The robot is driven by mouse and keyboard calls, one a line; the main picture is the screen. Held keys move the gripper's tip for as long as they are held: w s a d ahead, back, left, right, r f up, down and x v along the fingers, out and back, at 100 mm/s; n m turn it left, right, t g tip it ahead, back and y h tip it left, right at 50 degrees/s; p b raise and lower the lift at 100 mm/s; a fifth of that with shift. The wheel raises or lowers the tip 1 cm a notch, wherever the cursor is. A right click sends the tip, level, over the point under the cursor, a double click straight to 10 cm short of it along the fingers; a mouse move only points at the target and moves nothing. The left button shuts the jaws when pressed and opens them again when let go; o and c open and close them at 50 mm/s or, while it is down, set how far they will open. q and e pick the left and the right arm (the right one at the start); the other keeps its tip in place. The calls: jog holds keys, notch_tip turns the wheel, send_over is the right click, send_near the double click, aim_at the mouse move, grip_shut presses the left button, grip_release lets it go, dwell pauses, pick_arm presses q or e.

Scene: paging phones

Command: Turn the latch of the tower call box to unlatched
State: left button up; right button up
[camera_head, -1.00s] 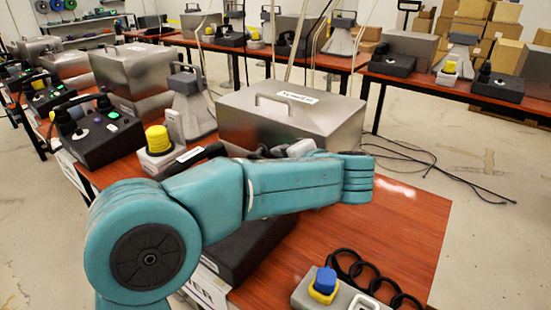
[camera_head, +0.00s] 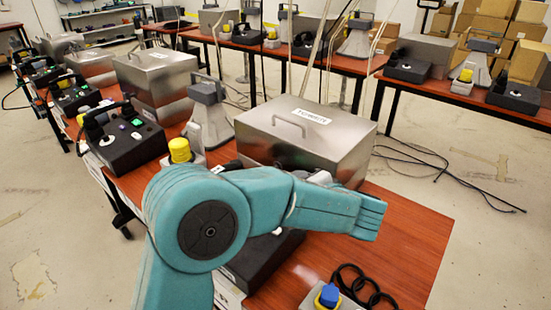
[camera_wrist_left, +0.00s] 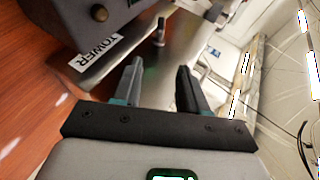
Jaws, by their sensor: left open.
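A silver metal box (camera_head: 300,150) with a carry handle and a white label stands on the table behind my left arm. The label looks like TOWER, but is small there. In the left wrist view, a metallic surface (camera_wrist_left: 118,72) carries a label (camera_wrist_left: 95,52) that reads TOWER. A short upright metal post (camera_wrist_left: 160,30) stands beyond the fingertips; I cannot tell whether it is the latch or how it is turned. My left gripper (camera_wrist_left: 158,68) is open and empty, with its two dark fingers pointing toward the post and apart from it. In the head view my teal arm hides the gripper's fingers.
A dark device (camera_head: 265,255) lies under my arm. A grey base with a yellow button (camera_head: 180,150) is left of the box. A blue-topped button (camera_head: 329,295) and a black coiled cord (camera_head: 365,283) are at the front. The right side of the red table (camera_head: 410,235) is clear.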

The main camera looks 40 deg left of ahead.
pick_arm(q)
jog(key=p+x, duration=0.1)
jog(key=x, duration=1.5)
jog(key=shift+w+a+p, duration=0.15)
jog(key=shift+p, duration=0.2)
grip_shut()
jog(key=f+y+b, duration=0.1)
jog(key=b, duration=0.4)
jog(key=shift+r, duration=0.35)
